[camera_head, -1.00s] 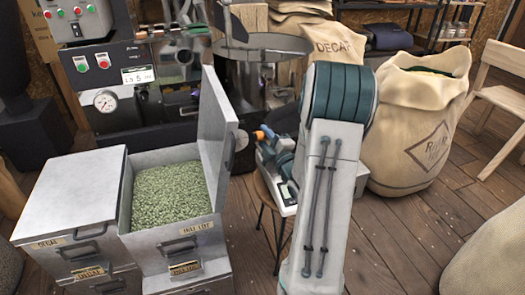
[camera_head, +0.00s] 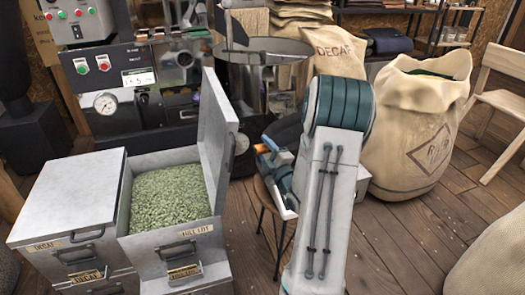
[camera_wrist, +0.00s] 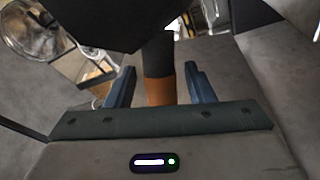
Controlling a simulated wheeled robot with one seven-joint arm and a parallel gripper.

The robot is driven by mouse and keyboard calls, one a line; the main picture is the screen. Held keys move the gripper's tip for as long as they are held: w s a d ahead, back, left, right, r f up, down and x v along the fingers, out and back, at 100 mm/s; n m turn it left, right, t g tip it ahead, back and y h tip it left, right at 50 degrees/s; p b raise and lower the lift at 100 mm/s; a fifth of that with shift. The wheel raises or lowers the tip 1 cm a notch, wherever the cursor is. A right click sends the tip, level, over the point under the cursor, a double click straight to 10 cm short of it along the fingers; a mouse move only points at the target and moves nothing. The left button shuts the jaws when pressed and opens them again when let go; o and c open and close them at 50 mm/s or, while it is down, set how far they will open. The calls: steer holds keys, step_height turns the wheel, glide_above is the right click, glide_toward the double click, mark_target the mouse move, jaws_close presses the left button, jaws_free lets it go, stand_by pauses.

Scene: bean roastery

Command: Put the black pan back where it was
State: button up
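The black pan (camera_wrist: 130,22) fills the upper middle of the wrist view as a dark shape. Its handle, with an orange band (camera_wrist: 159,92), runs down between the two blue fingers of my gripper (camera_wrist: 160,75). A gap shows on each side of the handle, so the fingers look open around it. In the head view my gripper (camera_head: 271,152) is above the small stool (camera_head: 267,200), left of my arm. The orange part (camera_head: 270,143) shows at its fingers, and the dark pan (camera_head: 287,129) is just behind, partly hidden by my arm. What supports the pan is hidden.
An open metal bin (camera_head: 210,245) of green beans stands left of the gripper, its raised lid (camera_head: 217,120) close by. A closed bin (camera_head: 65,195) stands further left. The roaster (camera_head: 125,80) and its round cooling drum (camera_head: 250,85) are behind. A bean sack (camera_head: 425,140) stands right.

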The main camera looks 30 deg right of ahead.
steer(key=shift+r+p, duration=0.15)
steer(key=shift+p, duration=0.15)
steer(key=s+f, duration=0.2)
steer(key=s, duration=1)
steer(key=w+a+f+m+g+h, duration=0.1)
steer(key=w+a+m+g, duration=0.4)
steer(key=a+g, duration=0.3)
steer(key=s+a+r+m+g, duration=0.2)
steer(key=s+a+m+g, duration=0.2)
steer(key=s+a, duration=0.4)
steer(key=s+a+r+m+g+y, duration=0.1)
steer(key=s+a+r+m+g, duration=0.2)
steer(key=s+a+g, duration=0.3)
steer(key=s+a+m, duration=0.1)
steer(key=s+a, duration=0.1)
steer(key=s, duration=0.2)
steer(key=shift+a+r+m+y, duration=0.15)
steer(key=shift+a+m+y, duration=0.1)
steer(key=shift+m+y, duration=0.05)
